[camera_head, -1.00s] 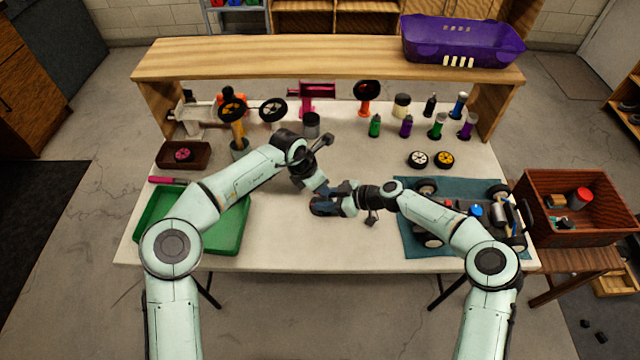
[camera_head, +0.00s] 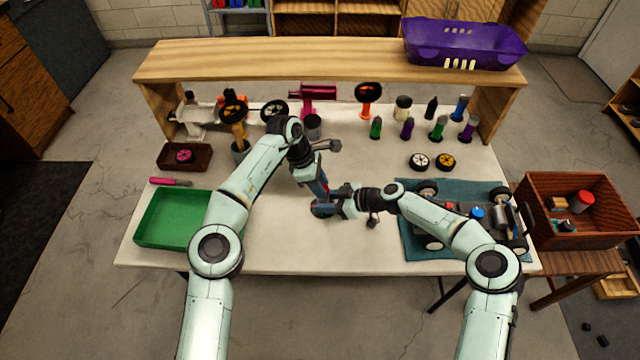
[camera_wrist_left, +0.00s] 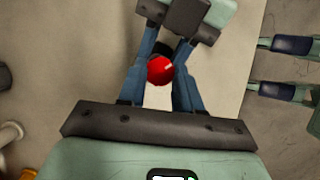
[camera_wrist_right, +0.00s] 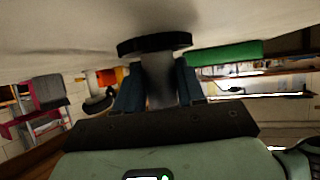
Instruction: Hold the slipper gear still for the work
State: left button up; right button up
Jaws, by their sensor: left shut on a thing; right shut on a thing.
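The slipper gear (camera_head: 321,209) is a small dark disc low over the middle of the table. In the right wrist view it is a dark disc (camera_wrist_right: 155,44) with a grey cylinder (camera_wrist_right: 160,85) between the fingers. My right gripper (camera_head: 335,203) comes from the right and is shut on it. My left gripper (camera_head: 320,190) points down over the same spot, shut on a red round-ended thing (camera_wrist_left: 160,70). The left fingers hide its lower part, so I cannot tell whether it touches the gear.
A car chassis (camera_head: 490,236) lies on a blue mat (camera_head: 415,246) at the right. A green tray (camera_head: 165,235) is at the left. Bottles, wheels (camera_head: 419,161) and stands line the back under a wooden shelf (camera_head: 320,60). The front middle of the table (camera_head: 330,255) is clear.

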pick_arm(q)
jog(key=shift+a, duration=0.1)
dwell(0.4)
jog(key=o, duration=0.8)
jog(key=shift+r, duration=0.15)
jog(key=w+a, duration=0.1)
jog(key=a, duration=1.1)
jog(key=shift+w+a+r, duration=0.15)
jog(key=shift+r, duration=0.2)
